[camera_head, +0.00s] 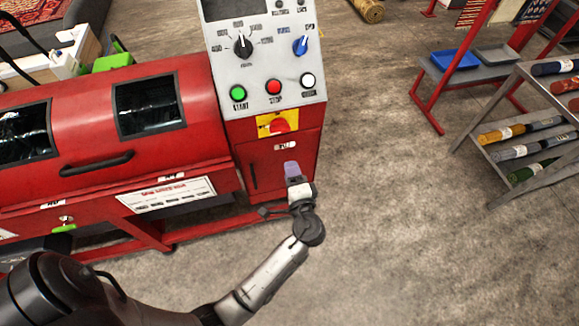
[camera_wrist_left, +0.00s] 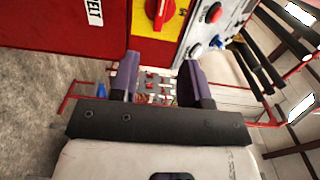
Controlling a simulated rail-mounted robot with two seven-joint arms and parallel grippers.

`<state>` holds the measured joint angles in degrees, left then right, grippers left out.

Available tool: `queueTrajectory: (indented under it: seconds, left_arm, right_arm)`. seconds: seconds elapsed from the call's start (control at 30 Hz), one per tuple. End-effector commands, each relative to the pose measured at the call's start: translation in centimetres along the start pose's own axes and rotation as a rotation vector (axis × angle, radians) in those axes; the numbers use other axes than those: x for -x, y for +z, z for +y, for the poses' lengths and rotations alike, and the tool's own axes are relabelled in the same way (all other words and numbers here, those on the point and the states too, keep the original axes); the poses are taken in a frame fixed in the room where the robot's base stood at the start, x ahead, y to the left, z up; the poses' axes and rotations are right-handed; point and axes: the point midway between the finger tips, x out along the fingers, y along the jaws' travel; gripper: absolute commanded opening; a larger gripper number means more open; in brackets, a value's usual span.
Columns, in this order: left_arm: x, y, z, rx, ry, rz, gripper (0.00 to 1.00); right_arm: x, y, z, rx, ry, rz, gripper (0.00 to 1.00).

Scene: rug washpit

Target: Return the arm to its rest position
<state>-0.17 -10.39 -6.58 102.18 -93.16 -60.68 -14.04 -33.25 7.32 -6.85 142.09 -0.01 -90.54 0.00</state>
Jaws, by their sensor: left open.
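My left arm reaches up from the bottom left in the head view. Its left gripper (camera_head: 292,172) is in front of the red cabinet below the control panel (camera_head: 268,70), under the red knob on a yellow plate (camera_head: 279,125). In the left wrist view the two purple fingers of the left gripper (camera_wrist_left: 160,82) stand apart with nothing between them. The red knob also shows beyond the fingers in the left wrist view (camera_wrist_left: 160,10). I cannot tell the exact gap between the fingers and the cabinet. My right gripper is not in view.
A red machine (camera_head: 200,90) with two dark windows and a black handle (camera_head: 97,163) fills the left. A grey shelf (camera_head: 500,165) with rolled rugs and a red-framed bench with a blue tray (camera_head: 455,60) stand at the right. The concrete floor (camera_head: 400,220) between is clear.

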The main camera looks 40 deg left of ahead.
Motion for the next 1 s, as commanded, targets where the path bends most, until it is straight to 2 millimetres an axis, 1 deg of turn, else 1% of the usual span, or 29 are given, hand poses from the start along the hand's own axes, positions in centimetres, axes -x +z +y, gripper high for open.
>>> queueTrajectory:
  seconds: [0.6, 0.7, 0.77, 0.87, 0.9, 1.0]
  left_arm:
    - [0.1, 0.0, 0.0, 0.006, 0.000, 0.000, 0.43]
    - [0.1, 0.6, 0.3, 0.056, 0.020, -0.039, 0.43]
    - [0.2, 1.0, 1.5, 0.114, 0.088, -0.068, 0.43]
    - [0.6, 1.5, 2.9, 0.252, 0.240, -0.113, 0.43]
    - [0.8, 1.6, 3.3, 0.323, 0.314, -0.130, 0.43]
    - [2.0, 1.5, 3.7, 0.503, 0.512, -0.156, 0.43]
  right_arm:
    - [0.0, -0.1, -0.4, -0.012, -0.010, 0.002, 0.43]
    - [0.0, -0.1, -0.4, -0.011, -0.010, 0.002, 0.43]
    - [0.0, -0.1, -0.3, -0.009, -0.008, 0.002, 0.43]
    - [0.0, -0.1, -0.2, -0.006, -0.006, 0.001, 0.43]
    - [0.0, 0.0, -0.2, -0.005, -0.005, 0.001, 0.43]
    - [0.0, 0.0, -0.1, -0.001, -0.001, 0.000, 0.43]
